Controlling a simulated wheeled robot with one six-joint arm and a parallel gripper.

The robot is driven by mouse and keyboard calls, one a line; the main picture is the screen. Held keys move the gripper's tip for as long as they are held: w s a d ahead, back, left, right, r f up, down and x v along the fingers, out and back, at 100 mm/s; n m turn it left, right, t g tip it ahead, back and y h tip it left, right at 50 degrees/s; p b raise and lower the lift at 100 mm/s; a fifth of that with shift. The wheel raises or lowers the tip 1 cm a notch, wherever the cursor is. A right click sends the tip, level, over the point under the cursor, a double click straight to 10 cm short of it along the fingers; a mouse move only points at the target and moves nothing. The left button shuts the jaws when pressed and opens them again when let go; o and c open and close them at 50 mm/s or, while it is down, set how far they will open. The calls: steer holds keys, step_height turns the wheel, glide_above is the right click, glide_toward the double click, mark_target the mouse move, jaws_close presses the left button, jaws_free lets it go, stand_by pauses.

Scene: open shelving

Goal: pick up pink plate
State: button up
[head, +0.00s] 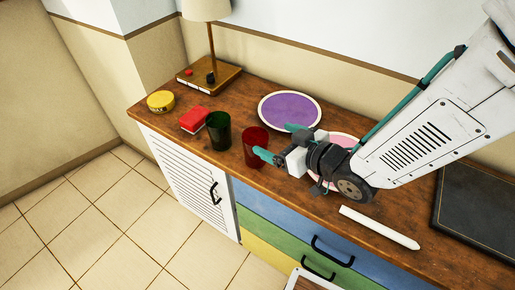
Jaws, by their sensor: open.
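The pink plate (345,141) lies on the wooden cabinet top, right of a purple plate (290,110). My gripper and arm hide most of it; only parts of its pink surface and pale rim show. My gripper (277,142) is open, with teal fingertips pointing left. In the picture it overlaps the area between the red cup and the pink plate. I cannot tell its exact height above the top. No object shows between its fingers.
A red cup (255,147) and a dark green cup (219,131) stand left of my gripper. Further left are a red block (194,119), a yellow tin (160,101) and a lamp (211,73). A white stick (380,227) lies near the front edge; a dark panel (480,215) lies right.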

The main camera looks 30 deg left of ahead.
mark_target(247, 133)
steer(key=shift+g+y, duration=0.3)
steer(key=x, duration=0.3)
steer(key=s+x, duration=0.1)
steer(key=x, duration=0.4)
steer(key=shift+s+a+f, duration=0.2)
steer(key=shift+a+f, duration=0.05)
steer(key=shift+a, duration=0.2)
steer(key=c, duration=1.2)
